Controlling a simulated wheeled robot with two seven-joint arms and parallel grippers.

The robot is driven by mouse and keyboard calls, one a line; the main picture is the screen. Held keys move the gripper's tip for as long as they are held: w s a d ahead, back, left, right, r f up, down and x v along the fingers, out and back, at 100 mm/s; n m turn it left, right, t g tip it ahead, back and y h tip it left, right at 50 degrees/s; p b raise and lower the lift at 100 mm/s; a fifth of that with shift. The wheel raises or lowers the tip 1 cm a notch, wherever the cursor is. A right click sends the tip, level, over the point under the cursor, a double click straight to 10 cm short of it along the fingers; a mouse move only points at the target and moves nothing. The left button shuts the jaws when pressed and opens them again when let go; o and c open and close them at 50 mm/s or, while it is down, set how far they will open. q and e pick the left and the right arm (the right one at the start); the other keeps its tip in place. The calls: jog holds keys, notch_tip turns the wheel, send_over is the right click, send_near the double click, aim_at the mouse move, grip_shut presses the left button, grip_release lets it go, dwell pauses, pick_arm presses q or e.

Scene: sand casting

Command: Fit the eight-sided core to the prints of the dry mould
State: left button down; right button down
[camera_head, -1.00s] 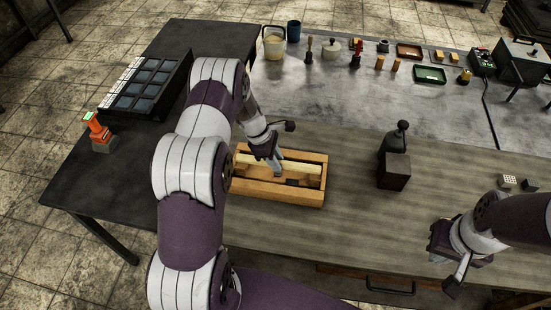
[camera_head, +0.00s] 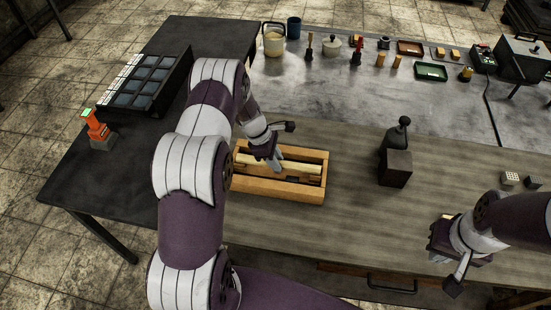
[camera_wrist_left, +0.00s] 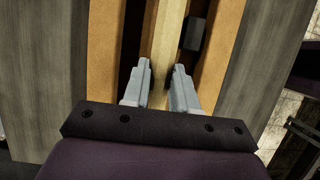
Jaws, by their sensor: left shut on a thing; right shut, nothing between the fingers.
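A long pale bar, which looks like the core (camera_head: 310,169), lies lengthwise within the outline of an open wooden box (camera_head: 270,186), which may be the mould. My left gripper (camera_head: 276,165) is shut on the bar near its middle. In the left wrist view the left gripper (camera_wrist_left: 160,84) has a finger on each side of the bar (camera_wrist_left: 171,30), between the box's orange walls (camera_wrist_left: 218,60). I cannot tell whether the bar touches the bottom or any prints. My right gripper (camera_head: 455,276) is shut and empty near the front edge.
A dark block (camera_head: 396,170) and a dark, knobbed tool (camera_head: 398,137) stand right of the box. A black compartment tray (camera_head: 147,82) and an orange device (camera_head: 99,130) are at the left. Small tools and trays line the back. The bench between box and right arm is mostly clear.

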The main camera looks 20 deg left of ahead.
pick_arm(q)
jog(key=shift+f, duration=0.15)
jog(key=c, duration=0.8)
grip_release()
jog(key=b+v, duration=0.3)
jog(key=v, duration=0.9)
jog(key=shift+a+r, duration=0.25)
